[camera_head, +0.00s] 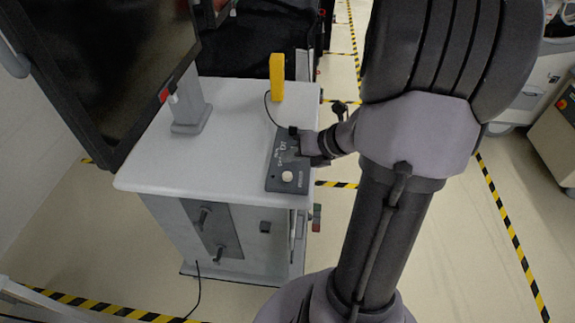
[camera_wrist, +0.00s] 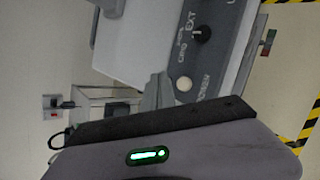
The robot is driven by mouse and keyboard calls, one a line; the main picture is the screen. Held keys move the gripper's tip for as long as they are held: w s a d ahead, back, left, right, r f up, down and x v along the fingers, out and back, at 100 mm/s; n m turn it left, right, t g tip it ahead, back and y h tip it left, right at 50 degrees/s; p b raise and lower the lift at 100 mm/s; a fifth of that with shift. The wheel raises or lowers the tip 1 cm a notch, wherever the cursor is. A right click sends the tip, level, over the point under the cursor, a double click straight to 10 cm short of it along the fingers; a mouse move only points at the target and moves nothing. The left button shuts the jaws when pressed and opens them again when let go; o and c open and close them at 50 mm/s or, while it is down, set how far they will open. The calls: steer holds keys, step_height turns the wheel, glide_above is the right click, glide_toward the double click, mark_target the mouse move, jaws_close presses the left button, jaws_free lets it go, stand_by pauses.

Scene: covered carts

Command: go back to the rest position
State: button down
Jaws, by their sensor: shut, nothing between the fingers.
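My gripper (camera_head: 312,148) is at the right edge of the white cart top (camera_head: 230,130), over the dark control panel (camera_head: 277,183). It looks shut and empty. Whether it touches the panel cannot be told. In the wrist view the panel (camera_wrist: 228,65) carries a black knob (camera_wrist: 202,34) and a round white button (camera_wrist: 184,84). The button also shows in the head view (camera_head: 287,176), just in front of the gripper. My gripper hides part of the panel's far half in the head view.
A large dark monitor (camera_head: 105,70) stands on the cart's left. A yellow block-like object (camera_head: 277,78) stands at the cart's back right. A cable lies beside the panel. Other equipment (camera_head: 555,90) stands at the far right. Floor with striped tape (camera_head: 510,225) is open right of my arm.

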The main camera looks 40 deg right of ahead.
steer(key=shift+r+p, duration=0.35)
steer(key=shift+r, duration=0.45)
steer(key=shift+f, duration=0.15)
steer(key=shift+a, duration=0.1)
steer(key=a+r+n+g+y+b, duration=0.1)
steer(key=a+r+n+g+b, duration=0.3)
steer(key=a+n, duration=1.15)
steer(key=s+a+r+n, duration=0.2)
steer(key=s+a+n, duration=0.3)
steer(key=n, duration=0.6)
steer(key=s+a+r+n+t+h+b, duration=0.1)
steer(key=s+a+r+n, duration=0.1)
steer(key=s+a+n, duration=0.4)
steer(key=a+n, duration=0.1)
steer(key=n, duration=0.4)
steer(key=shift+s+h, duration=0.2)
steer(key=shift+h, duration=0.1)
